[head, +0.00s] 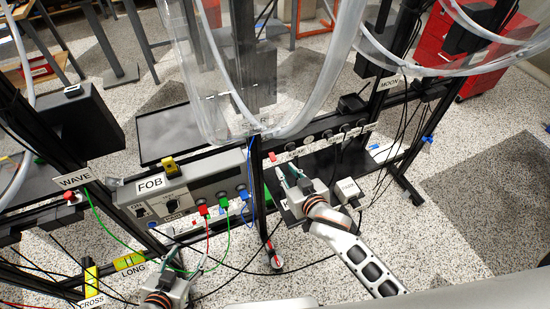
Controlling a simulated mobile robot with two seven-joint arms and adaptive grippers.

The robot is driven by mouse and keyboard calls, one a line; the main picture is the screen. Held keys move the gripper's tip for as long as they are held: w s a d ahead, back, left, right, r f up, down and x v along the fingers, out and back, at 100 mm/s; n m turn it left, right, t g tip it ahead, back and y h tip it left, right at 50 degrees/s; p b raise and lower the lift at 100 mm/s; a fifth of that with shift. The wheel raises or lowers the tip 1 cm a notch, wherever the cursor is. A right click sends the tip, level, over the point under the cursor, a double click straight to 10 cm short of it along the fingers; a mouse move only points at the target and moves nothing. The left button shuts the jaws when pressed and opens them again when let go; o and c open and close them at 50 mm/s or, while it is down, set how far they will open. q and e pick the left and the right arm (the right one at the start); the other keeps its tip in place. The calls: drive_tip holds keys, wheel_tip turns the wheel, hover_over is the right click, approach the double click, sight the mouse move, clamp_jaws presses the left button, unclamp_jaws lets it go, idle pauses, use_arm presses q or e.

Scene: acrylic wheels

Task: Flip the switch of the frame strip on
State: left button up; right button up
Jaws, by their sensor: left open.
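A black strip with a row of round sockets (327,136) runs along the dark crossbar of the frame, right of the middle post. A small red part, which looks like its switch (272,157), sits at the strip's left end; its on or off position is too small to tell. My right gripper (288,168) is just below and right of this red part, with its fingers pointing up towards the strip. I cannot tell whether it touches anything. My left gripper (184,268) is open at the bottom left, below the FOB box and far from the strip.
The grey FOB box (176,190) has red, green and blue plugs with cables hanging near my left gripper. A clear acrylic wheel (310,95) hangs above the strip. The black middle post (258,195) stands left of my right gripper. A small white box (347,191) is to its right.

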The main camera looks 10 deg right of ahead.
sight(273, 157)
drive_tip(key=shift+a+x, duration=0.2)
drive_tip(key=shift+x, duration=1.85)
drive_tip(key=shift+a+x, duration=0.15)
drive_tip(key=shift+x, duration=1.9)
drive_tip(key=shift+r, duration=0.15)
drive_tip(key=shift+c, duration=0.4)
clamp_jaws()
